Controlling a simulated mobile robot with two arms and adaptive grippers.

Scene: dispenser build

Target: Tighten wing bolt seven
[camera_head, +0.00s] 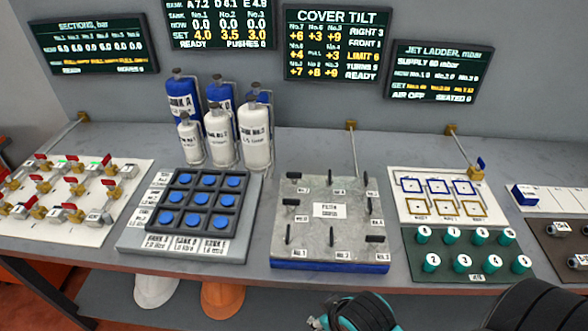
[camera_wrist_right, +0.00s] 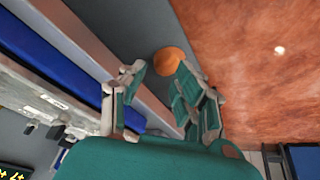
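The filter cover (camera_head: 330,235) is a grey metal plate on a blue base at the middle of the bench. Several dark wing bolts stand around its edge, with small number labels that are hard to read. The far-left wing bolt (camera_head: 294,176) is probably number seven, judging by the screen layout. In the right wrist view the blue base (camera_wrist_right: 60,52) runs along the left. My right gripper (camera_wrist_right: 160,72) is open and empty, off the bench's front edge. Only part of its teal and black body shows at the bottom of the head view. My left gripper is out of view.
The cover tilt screen (camera_head: 336,46) shows READY and a grid of values. A blue-button panel (camera_head: 200,200) and upright bottles (camera_head: 255,135) stand left of the cover. A teal-knob panel (camera_head: 465,255) is at its right. An orange helmet (camera_head: 222,298) lies below the bench.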

